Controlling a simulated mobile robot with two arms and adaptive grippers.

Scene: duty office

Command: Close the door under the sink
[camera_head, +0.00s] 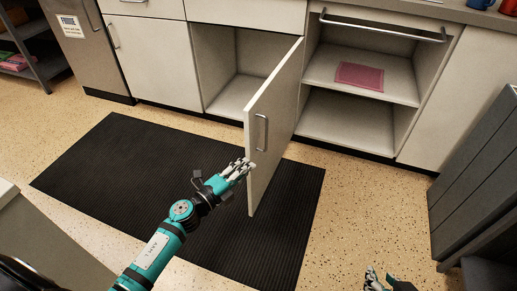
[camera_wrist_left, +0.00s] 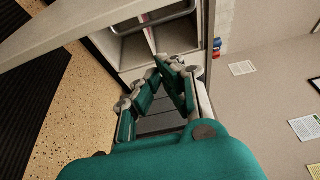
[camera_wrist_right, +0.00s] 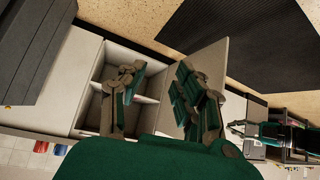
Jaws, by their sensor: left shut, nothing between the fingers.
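The pale cabinet door (camera_head: 282,105) stands swung wide open into the room, hinged beside the left open compartment (camera_head: 236,65). Its metal handle (camera_head: 262,132) is on the face turned to the right. My left gripper (camera_head: 243,167) is shut and empty, its fingertips overlapping the door's free edge low down in the head view; I cannot tell whether they touch it. The left wrist view shows its fingers (camera_wrist_left: 172,65) together. My right gripper (camera_head: 375,281) is at the bottom right, away from the door. In the right wrist view its fingers (camera_wrist_right: 160,85) are apart and empty, with the door (camera_wrist_right: 213,65) beyond.
A black mat (camera_head: 130,180) lies on the speckled floor under the door. The right open compartment has a shelf with a pink cloth (camera_head: 360,76) and a metal bar (camera_head: 385,30) above. A grey drawer unit (camera_head: 475,170) stands at the right. Open floor lies before the right compartment.

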